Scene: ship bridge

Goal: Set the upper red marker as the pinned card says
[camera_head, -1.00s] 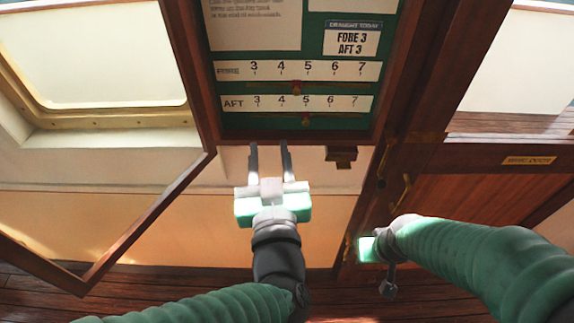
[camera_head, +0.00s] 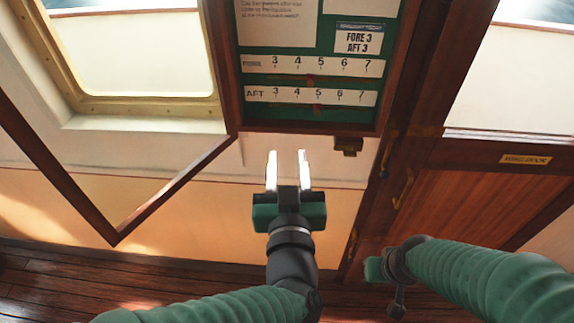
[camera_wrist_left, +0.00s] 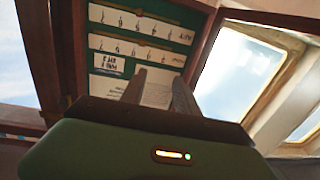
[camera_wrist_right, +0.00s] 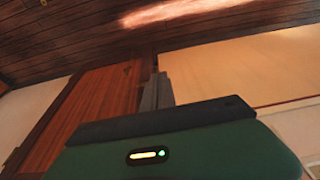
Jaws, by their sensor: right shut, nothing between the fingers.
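The pinned card (camera_head: 358,40) reads FORE 3, AFT 3 and sits at the upper right of a green board (camera_head: 312,119). The upper red marker (camera_head: 310,79) is under the FORE scale (camera_head: 313,65), between 4 and 5. The lower red marker (camera_head: 318,108) is under the AFT scale (camera_head: 311,96) at about 5. My left gripper (camera_head: 287,155) is open and empty, below the board and apart from it; its fingers also show in the left wrist view (camera_wrist_left: 158,88). My right gripper's fingers (camera_wrist_right: 157,88) are together and empty, low and to the right, away from the board.
The board's glazed wooden door (camera_head: 160,205) hangs open to the left. A wooden door (camera_head: 465,210) with handles stands on the right. A window (camera_head: 140,60) is on the left.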

